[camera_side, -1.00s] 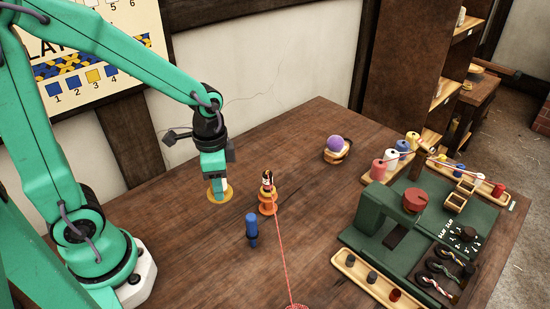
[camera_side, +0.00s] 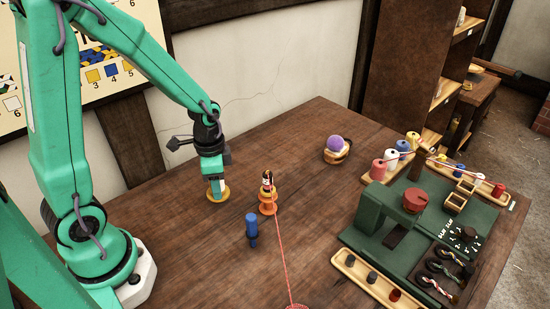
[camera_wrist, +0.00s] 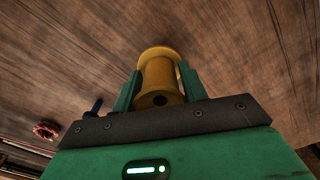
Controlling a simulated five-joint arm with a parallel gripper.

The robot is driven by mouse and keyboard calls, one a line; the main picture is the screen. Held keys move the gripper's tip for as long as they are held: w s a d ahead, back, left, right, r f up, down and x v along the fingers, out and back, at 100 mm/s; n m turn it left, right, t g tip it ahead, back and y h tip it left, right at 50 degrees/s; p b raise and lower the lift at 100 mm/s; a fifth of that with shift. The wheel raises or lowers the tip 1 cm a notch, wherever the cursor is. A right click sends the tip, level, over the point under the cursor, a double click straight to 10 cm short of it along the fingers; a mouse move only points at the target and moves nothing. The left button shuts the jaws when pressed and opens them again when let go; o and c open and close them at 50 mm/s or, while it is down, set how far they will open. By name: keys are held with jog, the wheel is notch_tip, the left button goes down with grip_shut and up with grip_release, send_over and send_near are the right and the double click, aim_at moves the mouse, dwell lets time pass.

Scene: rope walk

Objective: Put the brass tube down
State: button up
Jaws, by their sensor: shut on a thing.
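The brass tube (camera_wrist: 160,72) is a yellow cylinder with a wide flange at its far end. In the wrist view it sits between the two green fingers of my gripper (camera_wrist: 158,92), which is shut on it. In the side view my gripper (camera_side: 215,190) points down at the left of the table, and the tube's flange (camera_side: 224,196) shows under the fingers, at or just above the wood. I cannot tell whether the flange touches the table.
An orange stand (camera_side: 267,204) with a dark-banded piece on top and a red-white rope (camera_side: 284,254) stands to the right. A blue peg (camera_side: 252,229) stands in front. A purple ball (camera_side: 335,143) and a green machine (camera_side: 372,209) are farther right. Bare wood surrounds the tube.

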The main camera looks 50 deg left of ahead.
jog(key=shift+f, duration=0.95)
jog(key=shift+f, duration=0.15)
jog(key=o, duration=1.1)
jog(key=shift+r, duration=6.2)
